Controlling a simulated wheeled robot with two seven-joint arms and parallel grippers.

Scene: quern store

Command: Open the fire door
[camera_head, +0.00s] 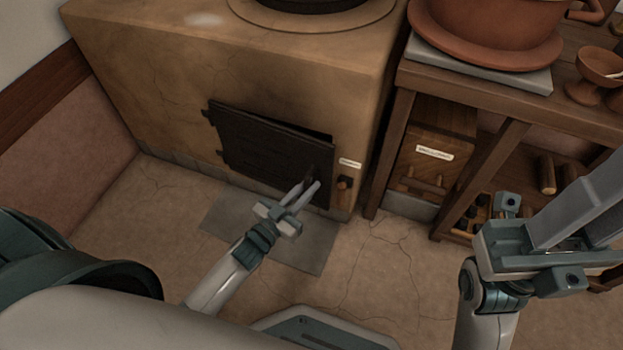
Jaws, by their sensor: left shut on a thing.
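The fire door (255,145) is a dark metal panel low in the front of the clay stove (170,80). Its hinges show at its left edge. A narrow black gap shows along its top right, so it appears slightly ajar. My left gripper (312,184) is in front of the door's right part, shut on what seems to be the door's handle; the fingers mostly hide the grip. My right gripper (590,215) is at the right, away from the door, near the shelves. Its fingers are partly cut off by the frame.
A small latch-like piece (344,183) and a label (350,162) are right of the door. A grey plate (310,258) lies on the floor below. A wooden table (470,95) with a clay pot (490,30) stands at right. The cracked floor (375,275) in front is clear.

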